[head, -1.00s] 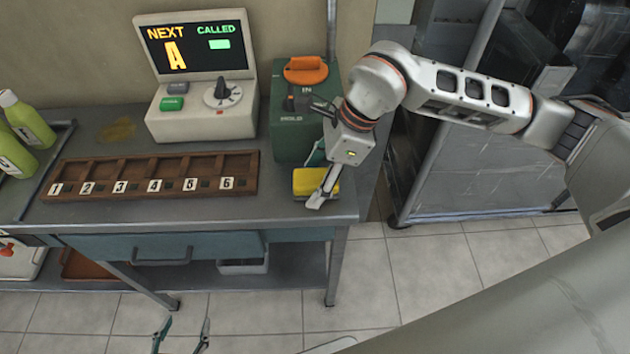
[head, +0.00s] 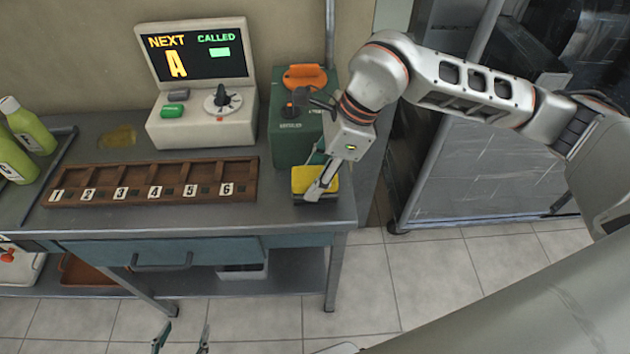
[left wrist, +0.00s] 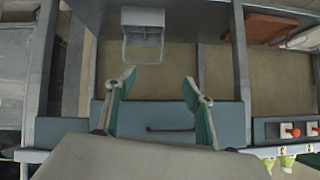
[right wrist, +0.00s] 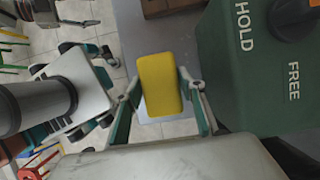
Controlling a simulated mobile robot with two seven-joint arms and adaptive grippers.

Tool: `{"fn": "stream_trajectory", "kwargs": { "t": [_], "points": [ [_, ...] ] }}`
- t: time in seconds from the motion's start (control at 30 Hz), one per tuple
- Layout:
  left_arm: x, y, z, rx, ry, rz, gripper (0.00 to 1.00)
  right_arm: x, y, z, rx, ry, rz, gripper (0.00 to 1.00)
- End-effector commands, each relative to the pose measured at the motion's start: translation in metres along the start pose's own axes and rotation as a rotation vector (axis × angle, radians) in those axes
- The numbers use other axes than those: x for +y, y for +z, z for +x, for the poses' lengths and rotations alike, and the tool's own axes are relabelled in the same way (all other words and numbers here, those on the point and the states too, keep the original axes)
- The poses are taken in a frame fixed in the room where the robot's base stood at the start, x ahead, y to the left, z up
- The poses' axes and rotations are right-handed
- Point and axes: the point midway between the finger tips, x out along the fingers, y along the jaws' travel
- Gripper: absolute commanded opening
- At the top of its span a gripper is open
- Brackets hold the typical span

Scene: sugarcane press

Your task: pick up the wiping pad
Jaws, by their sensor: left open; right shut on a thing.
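The yellow wiping pad (head: 311,180) is at the right end of the steel table, in front of the green box. In the right wrist view the pad (right wrist: 160,84) sits between the two fingers of my right gripper (right wrist: 160,92). My right gripper (head: 318,188) is shut on the pad in the head view. Whether the pad's underside touches the table is hard to tell. My left gripper (head: 180,340) is open and empty, low in front of the table at the bottom of the head view; its spread fingers show in the left wrist view (left wrist: 160,88).
The green box (head: 292,140) with an orange knob stands right behind the pad. A wooden tray (head: 150,182) with numbered slots and a display console (head: 200,125) are to the left. Green bottles (head: 32,130) stand at the far left. A yellowish smear (head: 117,137) marks the tabletop.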

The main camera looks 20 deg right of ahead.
Motion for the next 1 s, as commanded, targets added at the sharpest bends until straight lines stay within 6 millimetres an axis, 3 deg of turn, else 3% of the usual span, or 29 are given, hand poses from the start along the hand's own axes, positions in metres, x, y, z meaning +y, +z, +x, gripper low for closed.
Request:
{"fn": "stream_trajectory", "kwargs": {
  "t": [0.3,0.5,0.73,1.0],
  "points": [
    [0.000,-0.012,-0.005,0.012,0.003,-0.009,0.53,-0.002,0.034,-0.082,-0.004,-0.009,-0.003,0.18],
    [0.004,-0.008,-0.008,0.003,0.010,-0.014,0.53,-0.001,0.052,-0.125,-0.002,-0.006,-0.001,0.18],
    [0.006,-0.004,-0.010,-0.006,0.014,-0.018,0.53,0.000,0.064,-0.153,-0.001,-0.003,-0.001,0.18],
    [0.005,-0.007,-0.009,-0.001,0.012,-0.018,0.53,0.000,0.066,-0.160,0.000,0.000,0.000,0.18]
  ]
}}
